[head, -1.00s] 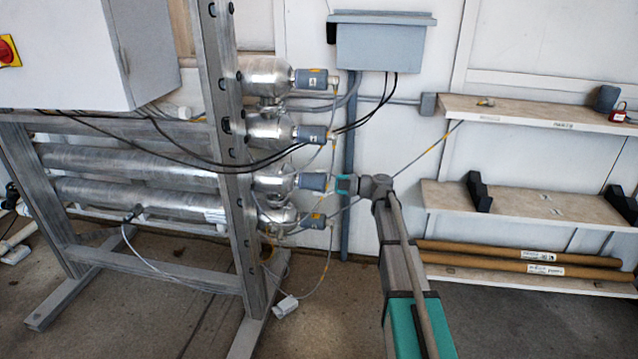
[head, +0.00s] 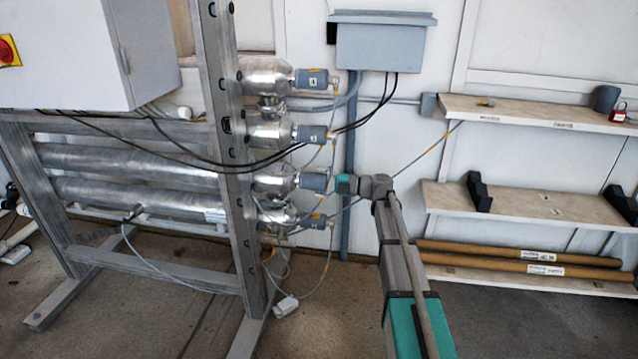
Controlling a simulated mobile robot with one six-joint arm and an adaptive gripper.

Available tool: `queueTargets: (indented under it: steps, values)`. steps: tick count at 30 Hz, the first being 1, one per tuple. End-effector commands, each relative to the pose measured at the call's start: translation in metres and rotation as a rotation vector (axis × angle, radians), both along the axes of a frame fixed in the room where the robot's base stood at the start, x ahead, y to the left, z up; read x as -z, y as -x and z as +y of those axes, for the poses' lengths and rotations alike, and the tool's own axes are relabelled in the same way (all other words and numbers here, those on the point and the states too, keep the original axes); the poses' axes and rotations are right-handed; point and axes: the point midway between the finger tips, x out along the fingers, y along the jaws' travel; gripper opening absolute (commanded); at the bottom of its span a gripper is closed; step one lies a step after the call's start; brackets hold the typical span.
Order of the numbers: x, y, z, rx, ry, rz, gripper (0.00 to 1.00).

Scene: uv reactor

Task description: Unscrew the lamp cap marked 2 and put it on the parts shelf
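Several grey lamp caps sit on the right ends of the silver reactor tubes, one above another. The top cap (head: 311,79) bears a label that seems to read 4. The lowest cap (head: 315,221) is just below. My gripper points left at the outer end of the third cap, very close to or touching it. Its fingers are too small to judge. The parts shelf (head: 535,113) is the upper board at right.
A dark grey cup (head: 606,98), a red padlock (head: 618,115) and a small item (head: 486,102) stand on the parts shelf, with bare board between. Black cables (head: 330,136) hang near the caps. A lower shelf (head: 530,205) holds black brackets.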

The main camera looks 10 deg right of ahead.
Motion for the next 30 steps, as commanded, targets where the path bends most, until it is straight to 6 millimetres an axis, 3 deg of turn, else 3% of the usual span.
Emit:
queueTargets:
  steps: [16, 30]
  values:
    - [0.000, 0.003, -0.010, 0.002, 0.000, 0.001, 1.00]
    - [0.000, 0.023, -0.073, 0.003, 0.000, 0.001, 1.00]
